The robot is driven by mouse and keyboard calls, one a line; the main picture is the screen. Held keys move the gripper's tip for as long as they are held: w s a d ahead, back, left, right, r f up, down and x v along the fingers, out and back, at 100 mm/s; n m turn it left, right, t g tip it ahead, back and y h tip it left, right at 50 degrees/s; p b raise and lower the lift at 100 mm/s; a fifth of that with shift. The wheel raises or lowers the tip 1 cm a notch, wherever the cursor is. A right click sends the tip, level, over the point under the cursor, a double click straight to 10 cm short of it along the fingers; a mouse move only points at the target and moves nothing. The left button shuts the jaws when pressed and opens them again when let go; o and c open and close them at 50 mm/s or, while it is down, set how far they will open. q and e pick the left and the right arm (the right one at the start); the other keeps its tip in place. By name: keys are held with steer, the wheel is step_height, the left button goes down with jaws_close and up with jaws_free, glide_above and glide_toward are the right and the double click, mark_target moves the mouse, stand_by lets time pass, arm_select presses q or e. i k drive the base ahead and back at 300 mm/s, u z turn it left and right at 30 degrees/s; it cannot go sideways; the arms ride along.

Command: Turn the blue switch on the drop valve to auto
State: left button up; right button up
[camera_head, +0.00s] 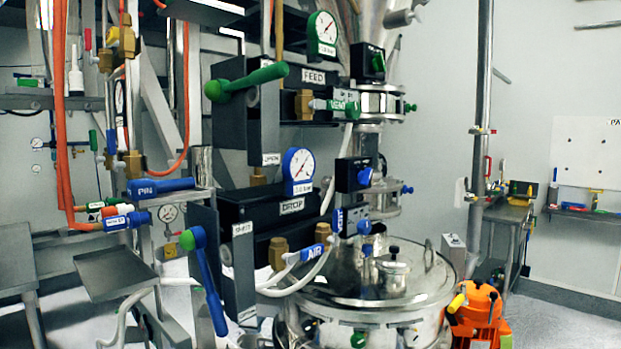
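The drop valve unit is a black block with a DROP label (292,206) and a round blue-rimmed gauge (299,171) above it. To its right, a black box (352,172) carries a small blue switch (365,177) on its face. The switch looks tilted; I cannot read its position marks or tell whether it points to auto. A lower blue fitting (364,227) sits by a blue label. Neither of my grippers is in view, and nothing of mine touches the switch.
The green-marked FEED unit (313,77) is above, with a green handle (250,80). A long blue lever (207,280) hangs at the front left. Hoses with a blue AIR label (311,252) cross below. A steel vessel lid (370,285) and an orange machine (481,315) stand lower right.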

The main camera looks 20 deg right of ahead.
mark_target(364, 177)
steer(key=z, duration=1.35)
steer(key=i, duration=0.1)
steer(key=u, duration=2.5)
steer(key=k, duration=1.35)
steer(key=z, duration=1.05)
steer(key=i, duration=1.2)
